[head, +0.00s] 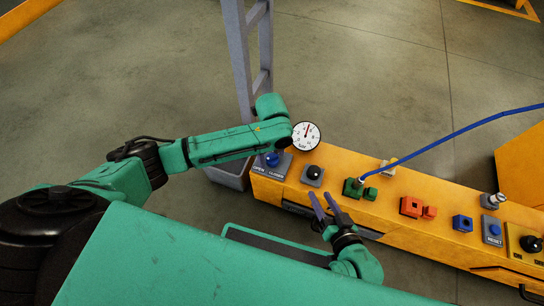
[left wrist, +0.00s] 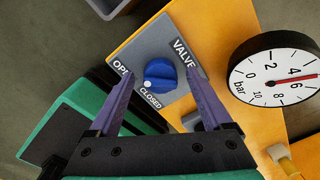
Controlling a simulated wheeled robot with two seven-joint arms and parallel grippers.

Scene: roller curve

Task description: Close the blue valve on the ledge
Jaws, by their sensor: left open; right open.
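The blue valve knob (left wrist: 160,74) sits on a grey plate (left wrist: 150,45) marked OPEN, CLOSED and VALVE. A pale dot on the knob's lower-left edge lies between the OPEN and CLOSED words. The knob (head: 272,159) also shows on the left end of the orange ledge (head: 330,165) in the head view. My left gripper (left wrist: 161,72) is open over the plate, its purple fingers on either side of the knob with gaps; contact is not visible. My left wrist hides this gripper in the head view. My right gripper (head: 330,202) is open and empty before the ledge.
A round pressure gauge (head: 306,136) stands close to the valve; its needle points near 5 in the left wrist view. A black ball knob (head: 314,173), a green connector (head: 352,188) with a blue cable, and red blocks (head: 411,207) line the ledge. A grey post (head: 240,60) rises behind.

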